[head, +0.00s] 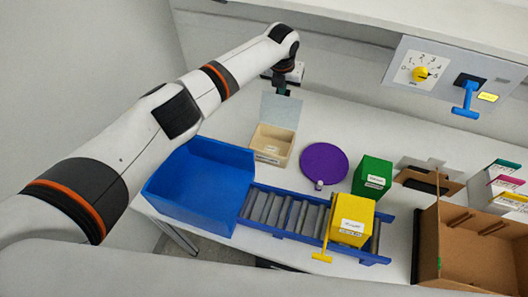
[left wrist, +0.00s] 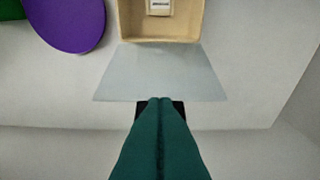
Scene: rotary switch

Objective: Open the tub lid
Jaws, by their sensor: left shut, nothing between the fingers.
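The beige tub (head: 287,151) stands on the table behind the blue bin, with a white label inside. Its pale grey lid (head: 280,109) stands raised at the tub's back edge, and the tub's inside shows open. In the left wrist view the tub (left wrist: 125,22) is at the top and the lid (left wrist: 160,72) spreads below it. My left gripper (head: 282,90) is at the lid's far edge, shut and empty. Its dark green fingers (left wrist: 160,101) are together and reach just to the lid's edge; I cannot tell whether they touch it. My right gripper is not in view.
A blue bin (head: 176,205) and a roller conveyor (head: 268,207) with a yellow box (head: 351,224) lie in front. A purple disc (head: 323,158) and a green box (head: 371,178) stand right of the tub. A switch panel (head: 440,70) is on the wall.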

